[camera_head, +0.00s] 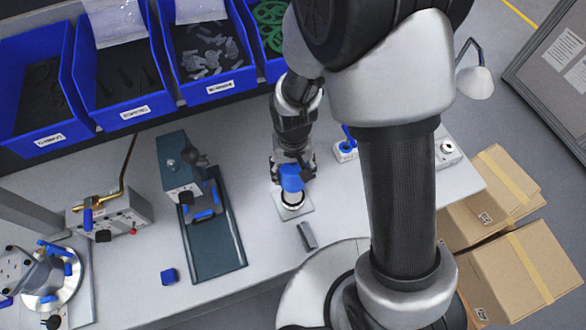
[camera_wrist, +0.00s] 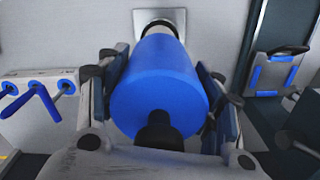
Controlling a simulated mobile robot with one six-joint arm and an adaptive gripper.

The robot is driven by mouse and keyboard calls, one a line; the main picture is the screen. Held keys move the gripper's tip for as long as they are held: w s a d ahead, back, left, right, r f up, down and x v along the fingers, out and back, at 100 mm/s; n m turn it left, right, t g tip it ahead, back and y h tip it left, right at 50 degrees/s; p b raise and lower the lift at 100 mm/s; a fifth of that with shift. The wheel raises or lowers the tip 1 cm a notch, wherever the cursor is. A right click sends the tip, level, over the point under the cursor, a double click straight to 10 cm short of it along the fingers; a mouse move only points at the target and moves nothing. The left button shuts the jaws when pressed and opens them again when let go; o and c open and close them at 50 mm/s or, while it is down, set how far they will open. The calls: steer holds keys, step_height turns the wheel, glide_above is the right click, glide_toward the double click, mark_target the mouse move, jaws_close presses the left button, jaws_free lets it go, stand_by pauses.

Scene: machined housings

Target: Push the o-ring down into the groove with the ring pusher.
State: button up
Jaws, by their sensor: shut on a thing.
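My gripper (camera_head: 290,168) is shut on the ring pusher (camera_head: 291,178), a blue cylinder with a black end. In the wrist view the pusher (camera_wrist: 158,88) fills the space between the two fingers of my gripper (camera_wrist: 160,95). Below it is a round metal housing (camera_head: 293,201) on a pale square plate (camera_head: 306,209). The pusher's lower end is at the housing's top; I cannot tell whether they touch. In the wrist view the housing (camera_wrist: 160,27) shows only partly behind the pusher. The o-ring and the groove are hidden or too small to make out.
A dark green tray (camera_head: 219,262) and a blue block (camera_head: 169,276) are to the left. Blue bins (camera_head: 124,112) line the back. A holder with blue handles (camera_head: 345,150) stands right of my gripper.

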steer(key=shift+f+b, duration=0.3)
steer(key=shift+f, duration=0.3)
steer(key=shift+f+b, duration=0.25)
steer(key=shift+b, duration=0.1)
stand_by(0.5)
steer(key=shift+f+b, duration=1.95)
steer(key=shift+f, duration=0.35)
steer(key=shift+f+b, duration=2.35)
steer(key=shift+f, duration=0.4)
steer(key=shift+r+p, duration=4.55)
steer(key=shift+r, duration=1.45)
